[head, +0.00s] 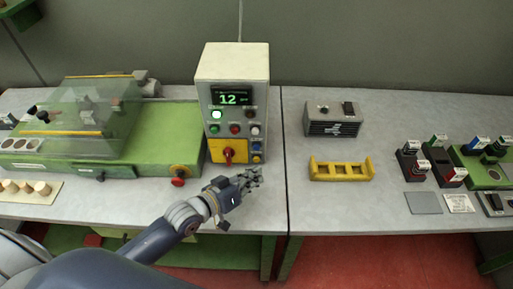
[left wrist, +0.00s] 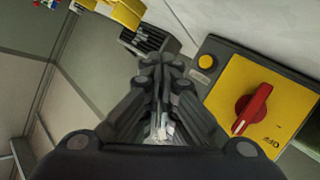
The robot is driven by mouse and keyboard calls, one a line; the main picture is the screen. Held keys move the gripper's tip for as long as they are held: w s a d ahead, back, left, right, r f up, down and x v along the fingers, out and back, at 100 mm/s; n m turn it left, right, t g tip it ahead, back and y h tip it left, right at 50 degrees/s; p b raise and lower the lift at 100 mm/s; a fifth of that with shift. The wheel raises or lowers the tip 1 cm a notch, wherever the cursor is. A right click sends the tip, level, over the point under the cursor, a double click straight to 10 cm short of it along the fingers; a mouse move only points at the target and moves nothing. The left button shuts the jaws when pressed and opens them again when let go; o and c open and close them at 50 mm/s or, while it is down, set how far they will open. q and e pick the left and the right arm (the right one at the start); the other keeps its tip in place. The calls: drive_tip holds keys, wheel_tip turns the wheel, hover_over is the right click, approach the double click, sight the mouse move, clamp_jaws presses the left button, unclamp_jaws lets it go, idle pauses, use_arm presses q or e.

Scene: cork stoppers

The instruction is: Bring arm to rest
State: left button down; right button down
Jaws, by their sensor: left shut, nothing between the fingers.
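My left arm reaches in from the lower left in the head view. Its left gripper (head: 250,178) is shut and empty, just in front of and below the control box (head: 232,85). In the left wrist view the gripper's fingers (left wrist: 160,65) are drawn together, with nothing held between them. The red rotary switch (left wrist: 252,108) on its yellow plate (left wrist: 227,88) is to the right of the fingers there. The same red switch shows in the head view (head: 228,156). My right gripper is not in view.
A green machine with a clear cover (head: 95,105) stands at left, near corks on a board (head: 50,193). A yellow rack (head: 341,170) and a dark box (head: 333,120) stand right of the control box. Several small devices (head: 440,165) are at far right. The table front is mostly clear.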

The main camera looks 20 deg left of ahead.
use_arm(q)
drive_tip(key=shift+s, duration=0.1)
drive_tip(key=s+f+g, duration=0.1)
drive_tip(key=s, duration=0.1)
drive_tip(key=s+d+f+m+g+y, duration=0.1)
drive_tip(key=shift+s+d+f, duration=0.1)
drive_tip(key=shift+s+d, duration=0.05)
drive_tip(key=shift+s, duration=0.25)
drive_tip(key=s, duration=0.1)
drive_tip(key=s+f+g+y, duration=0.1)
drive_tip(key=s, duration=0.1)
drive_tip(key=s+g, duration=0.1)
drive_tip(key=shift+s+a+f+m+y, duration=0.2)
drive_tip(key=shift+s+a+m+y, duration=0.1)
drive_tip(key=shift+s+a+m, duration=0.1)
drive_tip(key=s+a+g+y, duration=0.2)
drive_tip(key=s+a+g, duration=0.1)
drive_tip(key=s, duration=0.4)
drive_tip(key=s+a+g+y, duration=0.2)
drive_tip(key=s+a+g, duration=0.1)
drive_tip(key=s, duration=0.4)
wheel_tip(320, 180, down, 28)
drive_tip(key=b, duration=0.3)
drive_tip(key=s+a+f+g+b, duration=0.2)
drive_tip(key=s+a+f, duration=0.1)
drive_tip(key=s+f, duration=1.5)
wheel_tip(320, 180, down, 2)
drive_tip(key=shift+f+m, duration=0.1)
drive_tip(key=shift+m, duration=0.2)
